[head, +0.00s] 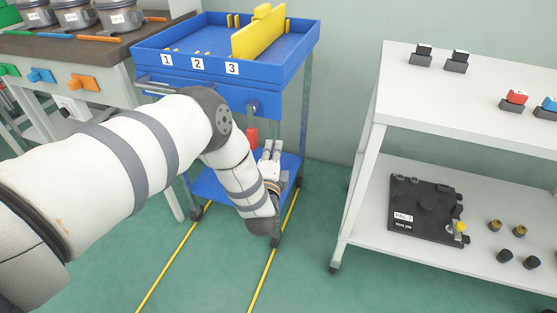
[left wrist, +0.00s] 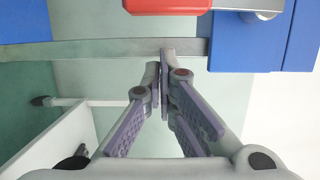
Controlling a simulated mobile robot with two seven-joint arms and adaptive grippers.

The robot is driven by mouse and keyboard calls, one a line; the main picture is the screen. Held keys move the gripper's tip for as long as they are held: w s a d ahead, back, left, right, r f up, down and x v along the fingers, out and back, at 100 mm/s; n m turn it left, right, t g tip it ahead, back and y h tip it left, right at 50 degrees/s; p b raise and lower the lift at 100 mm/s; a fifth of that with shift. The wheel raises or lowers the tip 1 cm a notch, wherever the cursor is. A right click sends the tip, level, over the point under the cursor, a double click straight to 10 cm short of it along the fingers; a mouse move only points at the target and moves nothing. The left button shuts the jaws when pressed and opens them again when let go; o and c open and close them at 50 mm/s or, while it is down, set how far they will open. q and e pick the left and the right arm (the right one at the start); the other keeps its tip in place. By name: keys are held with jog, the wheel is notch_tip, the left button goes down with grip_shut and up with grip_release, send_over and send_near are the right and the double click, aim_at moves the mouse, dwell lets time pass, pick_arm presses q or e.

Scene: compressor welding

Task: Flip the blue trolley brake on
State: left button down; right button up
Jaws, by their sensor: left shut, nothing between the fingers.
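The blue trolley (head: 290,68) stands against the wall, with a blue lower shelf and grey legs. A red brake part (head: 252,137) hangs below its front panel, just above and left of my left gripper (head: 272,148). In the left wrist view, the red part (left wrist: 175,5) is cut off at the top edge, apart from the fingers. My left gripper (left wrist: 160,58) is shut and empty, its tips close to a grey trolley leg (left wrist: 90,49); I cannot tell whether they touch it. My right gripper is out of view.
A white shelf table (head: 440,80) stands to the right, with a black fixture (head: 425,208) on its lower shelf. A workbench (head: 110,45) with metal pots is at the left. Green floor with yellow lines (head: 262,275) lies clear in front.

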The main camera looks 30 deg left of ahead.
aim_at(255, 145)
pick_arm(q)
jog(key=shift+s+a+r, duration=0.1)
jog(key=shift+s+a, duration=0.05)
jog(key=shift+a, duration=0.4)
jog(key=shift+s+a+r, duration=0.1)
jog(key=shift+a, duration=0.4)
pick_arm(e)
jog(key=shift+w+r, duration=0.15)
pick_arm(q)
jog(key=shift+s+a+f+m, duration=0.1)
jog(key=shift+a+f+m, duration=0.2)
jog(key=shift+a+m, duration=0.2)
jog(key=shift+s+a+f+m+t+b, duration=0.15)
jog(key=shift+a+f+m+t+b, duration=0.1)
jog(key=shift+a+m, duration=0.35)
jog(key=shift+s+a+f+m+t+b, duration=0.15)
jog(key=shift+a+m+t+b, duration=0.2)
jog(key=shift+m, duration=0.35)
jog(key=s+a+r+m+t+h+b, duration=0.1)
jog(key=s+a+r+m+t+b, duration=0.1)
jog(key=a+m, duration=0.6)
jog(key=shift+a+r+m+h+b, duration=0.35)
jog(key=shift+r+m+b, duration=0.4)
jog(key=shift+m, duration=0.75)
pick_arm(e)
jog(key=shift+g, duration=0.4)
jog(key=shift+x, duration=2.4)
pick_arm(q)
jog(key=shift+a, duration=0.1)
